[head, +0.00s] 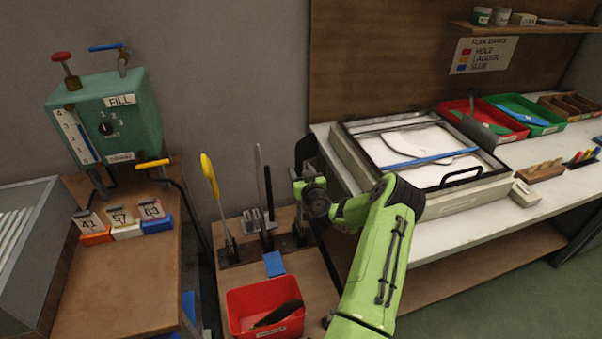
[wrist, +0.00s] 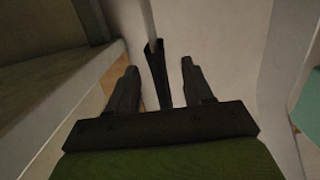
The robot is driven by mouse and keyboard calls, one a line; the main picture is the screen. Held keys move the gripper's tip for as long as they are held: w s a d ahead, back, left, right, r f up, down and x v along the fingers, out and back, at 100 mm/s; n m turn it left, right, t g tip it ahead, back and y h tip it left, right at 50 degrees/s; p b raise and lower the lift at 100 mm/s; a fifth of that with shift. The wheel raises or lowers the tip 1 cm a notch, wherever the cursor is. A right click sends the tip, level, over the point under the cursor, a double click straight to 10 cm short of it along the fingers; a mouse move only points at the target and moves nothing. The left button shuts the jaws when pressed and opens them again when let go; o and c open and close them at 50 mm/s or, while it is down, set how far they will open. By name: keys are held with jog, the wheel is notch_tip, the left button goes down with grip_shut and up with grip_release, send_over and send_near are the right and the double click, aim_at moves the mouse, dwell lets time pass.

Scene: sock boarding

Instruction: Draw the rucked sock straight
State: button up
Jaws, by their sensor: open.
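In the wrist view my gripper (wrist: 160,70) is open, its two dark fingers apart. A narrow dark piece (wrist: 158,78), perhaps the sock, shows between the fingers, with a pale thin upright strip (wrist: 149,20) rising beyond its top. I cannot tell whether a finger touches it. Any rucks are too small to make out.
A red bin (head: 250,303) holding a dark item (head: 278,314) and a blue block (head: 274,264) sit at the stand's front. The white bench (head: 465,225) with a framed tray (head: 405,208) is at right. A green FILL box (head: 125,130) stands at left.

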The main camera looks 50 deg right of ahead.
jog(key=f+b+v, duration=0.1)
jog(key=b+v, duration=0.1)
jog(key=v, duration=0.7)
jog(key=shift+b, duration=0.4)
